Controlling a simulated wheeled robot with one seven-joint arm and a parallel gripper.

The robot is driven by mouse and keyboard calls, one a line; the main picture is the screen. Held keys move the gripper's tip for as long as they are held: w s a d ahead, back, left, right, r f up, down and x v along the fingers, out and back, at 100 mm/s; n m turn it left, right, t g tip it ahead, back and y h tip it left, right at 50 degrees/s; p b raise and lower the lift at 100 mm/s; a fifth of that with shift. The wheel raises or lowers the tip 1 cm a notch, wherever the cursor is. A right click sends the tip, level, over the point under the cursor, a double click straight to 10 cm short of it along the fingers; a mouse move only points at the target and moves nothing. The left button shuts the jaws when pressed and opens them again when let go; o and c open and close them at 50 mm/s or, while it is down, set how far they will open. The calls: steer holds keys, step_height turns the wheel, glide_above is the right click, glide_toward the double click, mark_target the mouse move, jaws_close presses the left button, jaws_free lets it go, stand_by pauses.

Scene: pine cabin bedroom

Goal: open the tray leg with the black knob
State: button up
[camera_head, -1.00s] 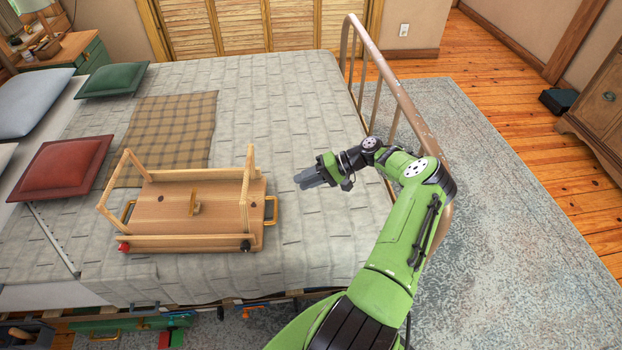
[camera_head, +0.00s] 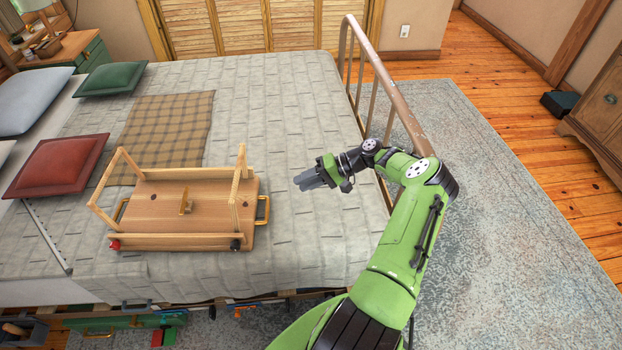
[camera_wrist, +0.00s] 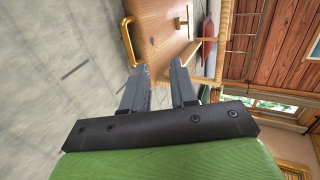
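The wooden tray (camera_head: 165,222) lies underside up on the bed, with brass handles at both ends. The black knob (camera_head: 236,244) is at its near right corner, beside the right leg (camera_head: 236,200), which stands up roughly upright from the board. The left leg (camera_head: 104,180), by the red knob (camera_head: 115,244), is also raised and leans outward. My gripper (camera_head: 308,180) is above the bed, right of the tray and apart from it. In the wrist view my gripper (camera_wrist: 159,68) is open and empty, its fingers pointing towards the tray board (camera_wrist: 165,25) and the brass handle (camera_wrist: 128,42).
A metal bed rail (camera_head: 395,85) stands behind my arm on the right. A plaid blanket (camera_head: 170,130), red cushion (camera_head: 58,165) and green cushion (camera_head: 112,79) lie on the bed.

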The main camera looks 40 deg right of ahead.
steer(key=p+v, duration=0.1)
steer(key=v, duration=1.4)
steer(key=shift+d, duration=0.25)
steer(key=shift+r, duration=0.15)
steer(key=w+a+r+n+g+h+p, duration=0.1)
steer(key=w+a+r+n+g, duration=0.1)
steer(key=w+a+r+g, duration=0.25)
steer(key=w+a+r+n+g+h+p, duration=0.1)
steer(key=w+a+r+n, duration=0.15)
steer(key=a+r, duration=0.45)
steer(key=a+r+n+g+h+p, duration=0.1)
steer(key=a+r+h, duration=0.1)
steer(key=a+r, duration=0.35)
steer(key=a+r+g+h+p, duration=0.1)
steer(key=a+r+h, duration=0.15)
steer(key=a, duration=0.65)
steer(key=s+a+r+n+t+h+p, duration=0.15)
steer(key=s+a+r+h, duration=0.25)
steer(key=s+a+r, duration=0.4)
steer(key=s+a+r+t+p, duration=0.1)
steer(key=s+t, duration=0.1)
steer(key=s, duration=0.5)
steer(key=s+a+t+p, duration=0.1)
steer(key=s+t+p, duration=0.1)
steer(key=s, duration=0.5)
steer(key=shift+s+a+r, duration=0.4)
